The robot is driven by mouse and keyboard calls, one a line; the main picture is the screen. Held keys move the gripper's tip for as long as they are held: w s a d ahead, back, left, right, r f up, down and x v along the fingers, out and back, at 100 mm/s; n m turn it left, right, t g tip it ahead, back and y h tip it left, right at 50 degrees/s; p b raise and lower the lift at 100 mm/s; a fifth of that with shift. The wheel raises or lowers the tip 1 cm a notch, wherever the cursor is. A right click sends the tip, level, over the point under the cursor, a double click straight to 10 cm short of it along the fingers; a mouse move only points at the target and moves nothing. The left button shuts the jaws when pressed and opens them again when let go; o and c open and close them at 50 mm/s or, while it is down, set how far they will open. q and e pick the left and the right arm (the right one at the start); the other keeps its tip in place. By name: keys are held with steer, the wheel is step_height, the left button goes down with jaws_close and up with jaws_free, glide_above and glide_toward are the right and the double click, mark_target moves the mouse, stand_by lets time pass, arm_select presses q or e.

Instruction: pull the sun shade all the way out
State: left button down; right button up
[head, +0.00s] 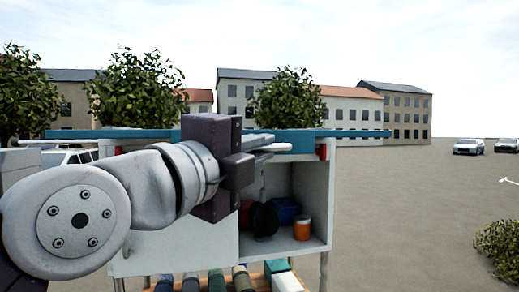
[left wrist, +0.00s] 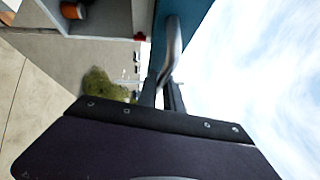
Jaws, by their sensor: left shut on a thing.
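The sun shade appears as a long teal panel (head: 350,133) lying level across the top of a white cabinet, reaching past both its sides. In the left wrist view its teal surface (left wrist: 197,18) runs down toward my fingers, with a curved metal bar handle (left wrist: 173,48) on it. My left gripper (head: 268,146) is at the panel's front edge, near its middle. Its fingers (left wrist: 168,97) are shut on the bar handle; the exact contact is partly hidden by the gripper body. My right gripper is in neither view.
The white cabinet (head: 318,190) has an open compartment with an orange jar (head: 302,228) and a blue item (head: 284,210). Red brackets (head: 322,152) sit under the panel. Several coloured items stand on a low wooden shelf (head: 258,280). Open paved ground lies right, with a bush (head: 498,250).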

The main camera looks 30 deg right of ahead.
arm_select(q)
steer(key=shift+s, duration=0.1)
steer(key=c, duration=1.8)
jaws_free()
steer(key=shift+o, duration=0.2)
steer(key=shift+s+a+f+b, duration=0.15)
steer(key=shift+a+b, duration=0.15)
steer(key=shift+b, duration=0.1)
steer(key=r+b+v, duration=0.1)
steer(key=b+v, duration=0.3)
steer(key=v, duration=0.4)
steer(key=shift+f, duration=0.35)
steer(key=shift+a, duration=0.1)
